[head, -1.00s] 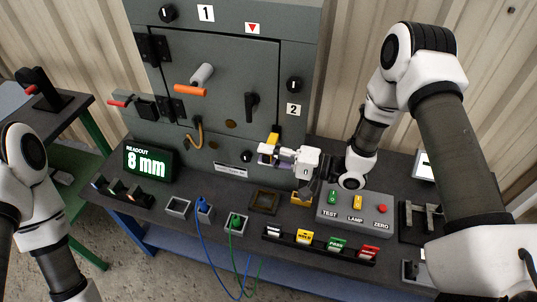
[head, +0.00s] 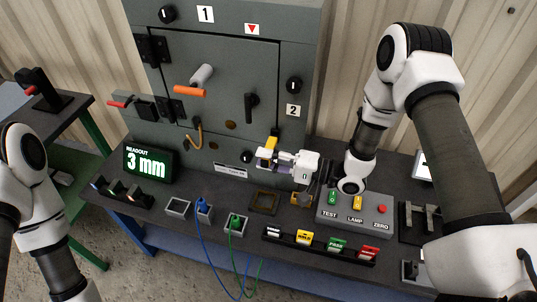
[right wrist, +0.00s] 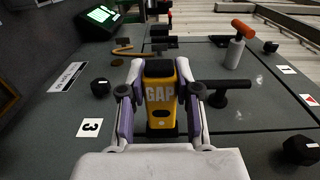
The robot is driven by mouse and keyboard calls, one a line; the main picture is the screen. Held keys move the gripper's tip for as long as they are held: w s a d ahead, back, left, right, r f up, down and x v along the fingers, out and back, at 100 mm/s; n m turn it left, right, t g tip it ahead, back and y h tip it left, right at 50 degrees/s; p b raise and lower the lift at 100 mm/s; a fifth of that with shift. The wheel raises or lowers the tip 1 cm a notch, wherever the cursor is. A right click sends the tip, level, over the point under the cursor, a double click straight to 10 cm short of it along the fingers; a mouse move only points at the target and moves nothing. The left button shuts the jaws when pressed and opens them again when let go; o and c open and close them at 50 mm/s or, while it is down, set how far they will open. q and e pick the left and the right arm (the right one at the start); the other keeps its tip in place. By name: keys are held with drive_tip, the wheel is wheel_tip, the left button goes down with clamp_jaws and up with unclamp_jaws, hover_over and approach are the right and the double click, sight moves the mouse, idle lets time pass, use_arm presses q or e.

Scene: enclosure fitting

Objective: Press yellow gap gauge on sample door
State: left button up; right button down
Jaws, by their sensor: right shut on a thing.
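The yellow gap gauge (head: 271,143), marked GAP in the right wrist view (right wrist: 160,93), is held between the two fingers of my right gripper (head: 267,156). The gripper also shows in the right wrist view (right wrist: 160,100), shut on the gauge's sides. The sample door (head: 228,82) is the grey closed panel of the cabinet, with a black handle (head: 251,107). The gauge's far end is at the door's lower right edge; whether it touches is hidden. The readout (head: 148,163) shows 3 mm. My left gripper is out of the frame.
The bench holds a control box (head: 352,212) with TEST, LAMP and ZERO buttons, close below my right arm. Small sockets with blue and green cables (head: 236,226) and a rack of coloured tags (head: 320,246) lie in front. An orange-gripped handle (head: 190,91) sticks out from the door.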

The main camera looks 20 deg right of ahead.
drive_tip(key=shift+s+a, duration=0.55)
drive_tip(key=shift+s, duration=0.25)
drive_tip(key=shift+s+a, duration=0.5)
drive_tip(key=shift+s, duration=0.3)
drive_tip(key=shift+s+a, duration=0.55)
drive_tip(key=shift+s, duration=0.25)
